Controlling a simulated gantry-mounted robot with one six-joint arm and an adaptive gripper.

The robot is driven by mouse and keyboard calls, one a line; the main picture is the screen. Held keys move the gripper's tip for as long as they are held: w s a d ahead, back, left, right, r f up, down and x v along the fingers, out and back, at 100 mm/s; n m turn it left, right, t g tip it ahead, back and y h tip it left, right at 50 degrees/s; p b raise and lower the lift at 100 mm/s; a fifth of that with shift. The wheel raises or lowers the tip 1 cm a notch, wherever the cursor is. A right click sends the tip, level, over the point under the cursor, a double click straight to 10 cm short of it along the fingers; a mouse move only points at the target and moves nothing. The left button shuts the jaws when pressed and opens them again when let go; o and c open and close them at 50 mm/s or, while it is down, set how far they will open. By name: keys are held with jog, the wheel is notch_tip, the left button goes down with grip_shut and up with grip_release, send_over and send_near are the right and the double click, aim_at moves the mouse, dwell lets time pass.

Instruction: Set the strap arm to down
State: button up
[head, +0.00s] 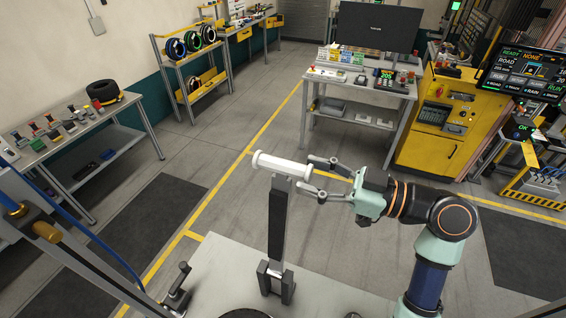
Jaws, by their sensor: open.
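The strap arm (278,222) stands nearly upright from a dark hinge bracket (275,282) on a light platform. A white cylindrical bar (281,164) crosses its top end. My gripper (314,175) comes from the right with its fingers spread. One fingertip is near the right end of the white bar and the other is just below it, beside the top of the strap arm. From this view I cannot tell whether the fingers touch the bar. The gripper holds nothing that I can see.
The light platform (215,262) carries a small lever (178,285) at left and part of a dark round object at the bottom edge. A monitor table and yellow cabinet (437,120) stand behind. Floor between is clear.

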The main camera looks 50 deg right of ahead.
aim_at(286, 169)
jog(key=p+x, duration=0.1)
jog(key=x, duration=0.4)
jog(key=shift+w+a, duration=0.1)
jog(key=shift+w, duration=0.2)
grip_shut()
